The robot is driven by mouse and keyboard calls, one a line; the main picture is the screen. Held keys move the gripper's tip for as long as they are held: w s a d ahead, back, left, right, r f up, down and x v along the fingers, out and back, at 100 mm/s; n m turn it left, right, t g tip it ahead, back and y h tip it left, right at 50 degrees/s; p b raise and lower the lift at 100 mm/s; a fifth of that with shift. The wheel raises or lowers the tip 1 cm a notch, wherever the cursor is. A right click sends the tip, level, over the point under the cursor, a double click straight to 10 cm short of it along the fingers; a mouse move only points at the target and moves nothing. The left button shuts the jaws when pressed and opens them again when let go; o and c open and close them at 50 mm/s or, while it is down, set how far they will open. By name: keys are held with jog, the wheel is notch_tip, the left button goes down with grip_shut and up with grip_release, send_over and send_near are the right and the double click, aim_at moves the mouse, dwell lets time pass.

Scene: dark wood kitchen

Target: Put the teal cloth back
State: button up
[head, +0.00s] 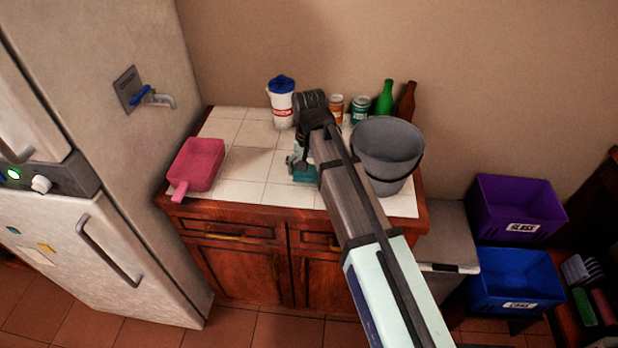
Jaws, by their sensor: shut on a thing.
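The teal cloth (305,176) shows as a small teal patch at the middle of the white tiled counter (245,165). My gripper (298,166) is over the counter, shut on the teal cloth. My arm hides part of the cloth and of the fingers. I cannot tell whether the cloth touches the tiles.
A pink dustpan (198,163) lies at the counter's left. A blue-lidded white container (281,102), cans (360,108), a green bottle (384,98) and a brown bottle (405,101) stand behind. A grey bucket (387,150) is close right of my arm. Tiles left of my gripper are clear.

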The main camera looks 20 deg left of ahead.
aim_at(309, 180)
jog(key=shift+f+p, duration=0.3)
jog(key=shift+f, duration=1.45)
jog(key=shift+f, duration=0.15)
jog(key=o, duration=0.8)
jog(key=shift+c, duration=0.2)
notch_tip(309, 180, up, 12)
jog(key=shift+r+b, duration=0.15)
jog(key=shift+b, duration=0.9)
